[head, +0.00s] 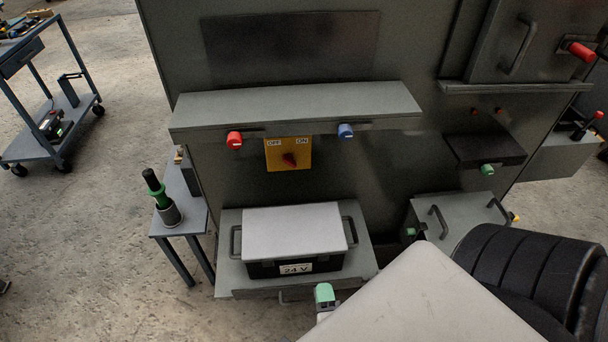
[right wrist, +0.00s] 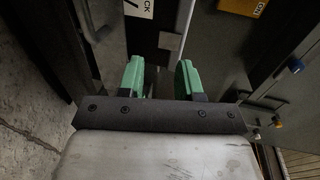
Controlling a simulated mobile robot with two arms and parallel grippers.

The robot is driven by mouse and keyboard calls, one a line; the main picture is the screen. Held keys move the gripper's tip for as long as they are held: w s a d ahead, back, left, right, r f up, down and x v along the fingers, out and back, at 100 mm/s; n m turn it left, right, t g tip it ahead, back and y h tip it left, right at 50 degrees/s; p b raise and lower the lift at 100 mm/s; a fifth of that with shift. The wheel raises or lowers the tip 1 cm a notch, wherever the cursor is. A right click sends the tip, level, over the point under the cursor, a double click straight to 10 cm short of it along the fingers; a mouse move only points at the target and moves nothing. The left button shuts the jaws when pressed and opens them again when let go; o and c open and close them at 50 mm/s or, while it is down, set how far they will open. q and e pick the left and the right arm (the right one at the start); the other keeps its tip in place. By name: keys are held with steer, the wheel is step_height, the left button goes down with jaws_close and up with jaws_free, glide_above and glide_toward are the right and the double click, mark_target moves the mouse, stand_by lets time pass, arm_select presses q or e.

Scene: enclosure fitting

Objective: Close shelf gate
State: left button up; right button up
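My right gripper (head: 324,294) is just in front of the front edge of the lower shelf (head: 228,272), right of its middle. In the right wrist view its two green fingers (right wrist: 160,78) stand apart with a dark gap between them, and I see nothing held. A dark bar handle (head: 289,297) shows below the shelf's front edge, left of the gripper. It seems to belong to the gate, whose panel I cannot make out clearly. My left gripper is not in view.
Above is a grey ledge (head: 296,105) with a red knob (head: 235,140), a blue knob (head: 346,131) and a yellow OFF/ON switch (head: 288,154). A small side table (head: 184,202) bears a green-and-black tool (head: 158,190). A handled grey box (head: 458,220) stands right.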

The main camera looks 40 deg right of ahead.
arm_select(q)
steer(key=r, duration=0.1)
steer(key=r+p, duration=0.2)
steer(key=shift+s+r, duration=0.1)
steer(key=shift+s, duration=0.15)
arm_select(e)
steer(key=s+d+r, duration=0.2)
steer(key=s+r, duration=0.1)
steer(key=s, duration=0.2)
steer(key=shift+s+d, duration=0.15)
steer(key=shift+s, duration=0.15)
steer(key=shift+w+f, duration=0.1)
steer(key=shift+f, duration=0.05)
